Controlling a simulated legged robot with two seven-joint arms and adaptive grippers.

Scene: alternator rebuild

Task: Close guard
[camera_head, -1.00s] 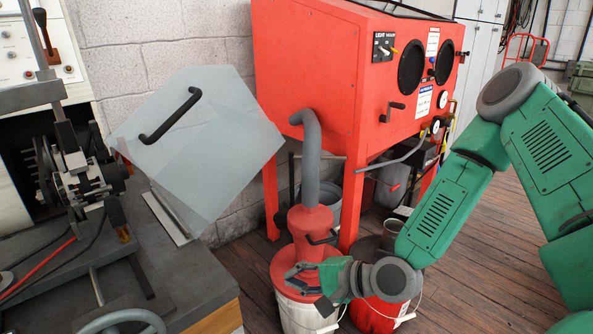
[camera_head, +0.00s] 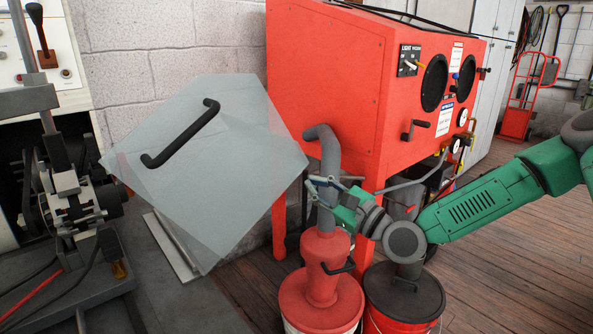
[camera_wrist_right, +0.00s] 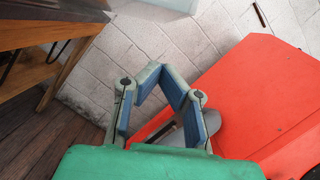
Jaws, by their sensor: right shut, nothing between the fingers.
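The guard is a clear, tilted panel (camera_head: 235,150) with a black bar handle (camera_head: 180,133), standing raised at the right side of the bench machine (camera_head: 75,200). My right gripper (camera_head: 316,187) is to the right of the guard's lower right edge, apart from the handle, in front of the grey hose. It is shut and empty. In the right wrist view, the fingers (camera_wrist_right: 163,77) meet with nothing held between them. A pale strip at the top of that view may be the guard's edge; I cannot tell. My left gripper is not in view.
A red blasting cabinet (camera_head: 330,75) stands close behind my right gripper. A grey hose (camera_head: 328,160) rises from a red dust collector (camera_head: 322,270) below it. A dark-lidded red bucket (camera_head: 402,293) stands beside that. Open wooden floor (camera_head: 500,240) lies to the right.

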